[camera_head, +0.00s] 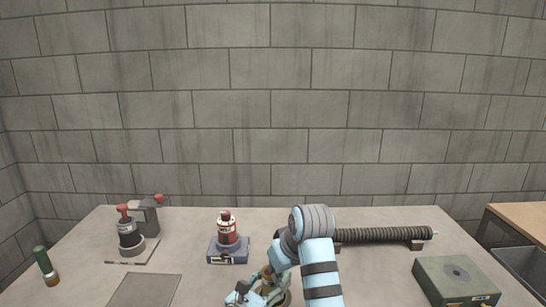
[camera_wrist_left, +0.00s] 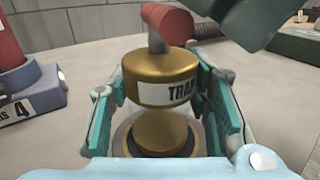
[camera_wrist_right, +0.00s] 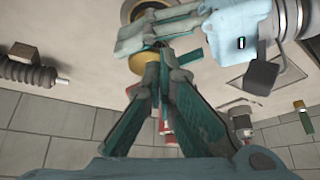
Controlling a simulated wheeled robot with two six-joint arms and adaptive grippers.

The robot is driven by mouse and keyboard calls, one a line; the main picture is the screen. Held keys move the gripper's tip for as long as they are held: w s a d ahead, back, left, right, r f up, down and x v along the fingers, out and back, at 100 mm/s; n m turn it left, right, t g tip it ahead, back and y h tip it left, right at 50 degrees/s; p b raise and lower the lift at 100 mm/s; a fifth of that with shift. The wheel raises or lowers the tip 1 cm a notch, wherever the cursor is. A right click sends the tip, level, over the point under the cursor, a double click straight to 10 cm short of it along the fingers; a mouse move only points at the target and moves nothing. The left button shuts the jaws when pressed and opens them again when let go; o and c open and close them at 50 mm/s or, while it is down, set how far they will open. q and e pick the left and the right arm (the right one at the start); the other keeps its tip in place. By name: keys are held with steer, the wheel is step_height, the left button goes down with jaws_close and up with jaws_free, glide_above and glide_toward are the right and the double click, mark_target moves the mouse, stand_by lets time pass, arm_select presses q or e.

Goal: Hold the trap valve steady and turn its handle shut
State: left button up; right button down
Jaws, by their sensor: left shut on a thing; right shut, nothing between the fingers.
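The trap valve (camera_wrist_left: 160,82) is a gold cylinder with a "TRAP" label, standing upright on a round base in the left wrist view. Its red handle (camera_wrist_left: 168,24) sits on a grey stem on top. My left gripper (camera_wrist_left: 165,90) is shut on the valve body, with one green finger on each side. My right gripper (camera_wrist_right: 166,58) is shut and empty, close to the valve. Part of the gold valve (camera_wrist_right: 143,62) shows behind its fingertips in the right wrist view. In the head view my right arm hides most of the valve.
A red canister (camera_head: 228,233) stands on a blue base behind the valve. A red-handled device (camera_head: 130,234) and a green tube (camera_head: 45,265) are at left. A ribbed black tube (camera_head: 385,235) lies at back right, and a green box (camera_head: 455,281) at front right.

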steer(key=d+r, duration=0.3)
steer(key=r, duration=0.4)
step_height(320, 180, down, 7)
steer(key=shift+w+d, duration=0.25)
steer(key=shift+w, duration=0.2)
stand_by(0.4)
steer(key=shift+w+a, duration=0.35)
steer(key=shift+a, duration=0.15)
stand_by(0.8)
steer(key=shift+s+a, duration=0.35)
steer(key=shift+s, duration=0.05)
stand_by(0.3)
steer(key=shift+s+a, duration=0.2)
steer(key=shift+a, duration=0.3)
steer(key=shift+s+a, duration=0.2)
steer(key=shift+a, duration=0.3)
